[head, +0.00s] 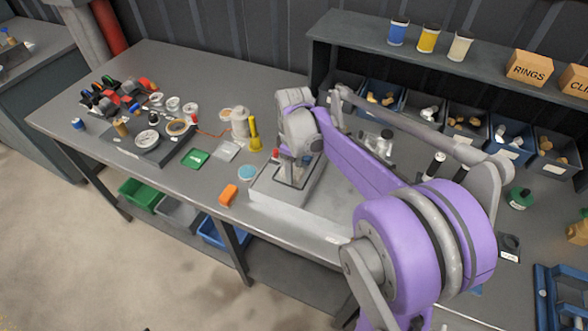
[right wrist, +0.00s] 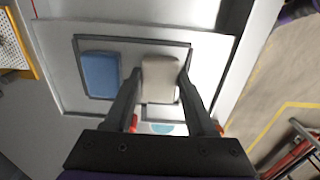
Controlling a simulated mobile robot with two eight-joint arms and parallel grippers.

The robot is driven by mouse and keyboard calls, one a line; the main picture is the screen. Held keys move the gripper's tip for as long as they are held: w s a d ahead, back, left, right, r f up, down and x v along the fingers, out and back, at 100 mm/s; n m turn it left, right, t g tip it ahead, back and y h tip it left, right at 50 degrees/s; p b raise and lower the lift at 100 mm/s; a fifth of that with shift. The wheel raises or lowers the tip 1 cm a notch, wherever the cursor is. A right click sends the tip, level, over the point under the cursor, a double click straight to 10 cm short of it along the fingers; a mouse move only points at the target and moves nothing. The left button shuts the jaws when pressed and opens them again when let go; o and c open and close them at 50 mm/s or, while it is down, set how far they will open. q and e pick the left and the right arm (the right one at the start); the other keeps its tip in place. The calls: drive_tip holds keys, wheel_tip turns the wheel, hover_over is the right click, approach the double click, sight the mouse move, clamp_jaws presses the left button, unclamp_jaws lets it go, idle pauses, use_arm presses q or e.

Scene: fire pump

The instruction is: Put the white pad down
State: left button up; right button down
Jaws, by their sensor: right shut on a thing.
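My right gripper (head: 292,172) points down over a pale grey platform (head: 275,210) on the workbench. In the right wrist view, its two fingers (right wrist: 160,78) are closed on the sides of the white pad (right wrist: 160,85), an off-white rounded block. The pad is over a dark-outlined rectangle on the platform (right wrist: 215,75). A blue pad (right wrist: 100,75) lies inside the same outline, just left of the white pad, with a narrow gap. I cannot tell whether the white pad touches the surface. In the head view my arm and gripper largely hide both pads. My left gripper is not in view.
Bins (head: 467,125) stand under the back shelf (head: 480,72). The bench's front edge is close.

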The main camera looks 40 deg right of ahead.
drive_tip(key=shift+c, duration=1.1)
unclamp_jaws()
drive_tip(key=shift+s+a+f, duration=0.2)
drive_tip(key=shift+s+f, duration=0.05)
drive_tip(key=shift+f, duration=0.3)
drive_tip(key=shift+r, duration=0.3)
wheel_tip(320, 180, up, 12)
drive_tip(key=p, duration=0.2)
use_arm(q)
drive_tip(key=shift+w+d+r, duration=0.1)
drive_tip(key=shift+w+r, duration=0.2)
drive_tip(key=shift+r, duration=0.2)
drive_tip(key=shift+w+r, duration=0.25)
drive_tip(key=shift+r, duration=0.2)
use_arm(e)
drive_tip(key=s+a+f+m+t, duration=0.5)
drive_tip(key=s+a+f, duration=0.6)
drive_tip(key=a, duration=0.4)
drive_tip(key=shift+s+f+t, duration=0.25)
drive_tip(key=shift+s+t, duration=0.05)
drive_tip(key=shift+s, duration=0.35)
